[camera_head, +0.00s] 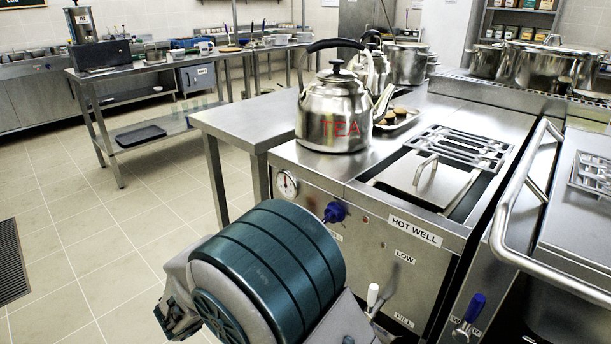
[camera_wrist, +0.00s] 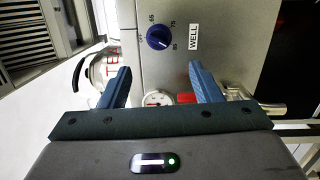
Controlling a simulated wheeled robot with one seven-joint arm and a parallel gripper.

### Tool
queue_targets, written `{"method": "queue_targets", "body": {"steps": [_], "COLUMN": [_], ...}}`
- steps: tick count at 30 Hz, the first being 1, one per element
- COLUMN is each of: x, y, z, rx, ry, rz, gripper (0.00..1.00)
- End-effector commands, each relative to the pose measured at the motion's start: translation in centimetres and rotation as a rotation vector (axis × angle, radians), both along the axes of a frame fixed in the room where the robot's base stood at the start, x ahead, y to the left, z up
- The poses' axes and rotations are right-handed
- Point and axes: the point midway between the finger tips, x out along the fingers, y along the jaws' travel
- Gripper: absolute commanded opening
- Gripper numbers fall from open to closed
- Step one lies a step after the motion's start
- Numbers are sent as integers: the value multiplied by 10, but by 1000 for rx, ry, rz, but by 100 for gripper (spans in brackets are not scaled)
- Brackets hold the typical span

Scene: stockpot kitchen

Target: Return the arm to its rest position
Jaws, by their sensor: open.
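My gripper (camera_wrist: 161,84) shows in the wrist view with its two blue fingers spread wide and nothing between them. It faces the steel front panel (camera_wrist: 210,20) of the hot well unit, with a blue dial (camera_wrist: 158,37) and a round gauge (camera_wrist: 158,99) beyond the fingers. My arm (camera_head: 270,270) shows in the head view as a teal and grey link low in front of the unit. The gripper itself cannot be made out in the head view.
A steel kettle marked TEA (camera_head: 335,115) stands on the hot well unit (camera_head: 400,200), beside a lidded well (camera_head: 430,178). A long rail handle (camera_head: 500,225) juts out at the right. A steel table (camera_head: 240,118) stands behind. The tiled floor (camera_head: 80,235) at left is open.

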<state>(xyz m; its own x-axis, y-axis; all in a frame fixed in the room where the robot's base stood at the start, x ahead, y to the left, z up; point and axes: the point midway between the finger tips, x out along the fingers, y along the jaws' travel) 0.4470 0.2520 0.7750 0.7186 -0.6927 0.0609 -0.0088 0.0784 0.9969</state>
Motion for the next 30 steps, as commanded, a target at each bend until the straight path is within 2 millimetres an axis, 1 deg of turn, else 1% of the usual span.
{"method": "queue_targets", "body": {"steps": [1,2,4,5,6,7,8,9,12,15,18,21,25,27,30], "x": [2,3,4,3,1,-2,-6,-13,-34,-59,-84,-107,-131,-140,-147], "y": [-12,-21,-50,-65,-87,-103,-120,-140,-183,-214,-235,-247,-253,-254,-253], "z": [10,16,32,40,51,58,66,74,94,113,134,155,187,204,224], "rx": [13,24,67,91,131,166,204,259,408,579,762,954,1201,1320,1456], "ry": [19,38,102,138,188,229,269,323,440,533,595,623,606,574,516], "rz": [-29,-52,-125,-163,-217,-259,-299,-350,-454,-529,-578,-598,-586,-565,-527], "gripper": [58,58,58,58,58,58,58,58,58,58,58,58,58,58,58]}}
